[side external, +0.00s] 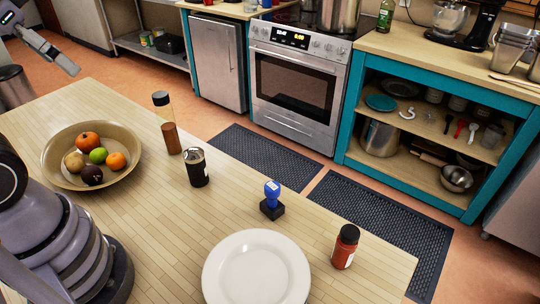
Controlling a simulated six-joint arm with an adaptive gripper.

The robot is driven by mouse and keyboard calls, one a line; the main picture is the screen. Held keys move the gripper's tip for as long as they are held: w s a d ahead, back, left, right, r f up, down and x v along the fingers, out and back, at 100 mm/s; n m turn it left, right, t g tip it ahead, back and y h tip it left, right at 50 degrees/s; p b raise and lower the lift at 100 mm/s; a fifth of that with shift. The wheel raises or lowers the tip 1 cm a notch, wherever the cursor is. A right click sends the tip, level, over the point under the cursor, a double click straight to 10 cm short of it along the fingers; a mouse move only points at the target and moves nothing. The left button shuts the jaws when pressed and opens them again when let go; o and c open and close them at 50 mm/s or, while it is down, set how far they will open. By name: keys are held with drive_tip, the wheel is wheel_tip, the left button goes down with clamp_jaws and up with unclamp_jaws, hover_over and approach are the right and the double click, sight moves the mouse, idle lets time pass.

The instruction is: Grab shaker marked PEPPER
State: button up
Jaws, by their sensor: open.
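Several small containers stand on the wooden counter, and I cannot read any of their labels. A red shaker (344,250) with a black lid and a pale label stands upright near the right end. A taller container (171,140) with a brown lower part and a clear, dark-topped upper part stands near the far edge. I cannot tell which one is marked PEPPER. My gripper (62,60) is at the upper left, partly cut off by the frame, open and well away from all of them.
A bowl of fruit (55,166) sits at the left. A blue-handled stamp (272,206) stands between the black container and the red shaker. An empty white plate (256,272) lies at the front. The wood between these things is clear.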

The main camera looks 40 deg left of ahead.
drive_tip(key=m+g+y, duration=0.1)
drive_tip(key=m+y, duration=1.6)
drive_tip(key=m, duration=0.1)
hover_over(195, 170)
drive_tip(key=s+a, duration=0.2)
wheel_tip(195, 170, down, 24)
drive_tip(key=r, duration=0.1)
drive_tip(key=d+f+m+t+h, duration=0.1)
drive_tip(key=f+m+t, duration=0.1)
drive_tip(key=f+m, duration=0.1)
drive_tip(key=d+f+m+t+h, duration=0.1)
drive_tip(key=f+m+t, duration=0.2)
drive_tip(key=f, duration=0.2)
drive_tip(key=d+f+m+t+h, duration=0.1)
drive_tip(key=f+m+t+h, duration=0.1)
drive_tip(key=f, duration=0.3)
drive_tip(key=shift+w+d+f+m+t, duration=0.1)
drive_tip(key=shift+w+d+m+t, duration=0.15)
drive_tip(key=shift+m+t, duration=0.2)
drive_tip(key=shift+f, duration=0.25)
drive_tip(key=shift+x, duration=2.35)
drive_tip(key=shift+c, duration=0.2)
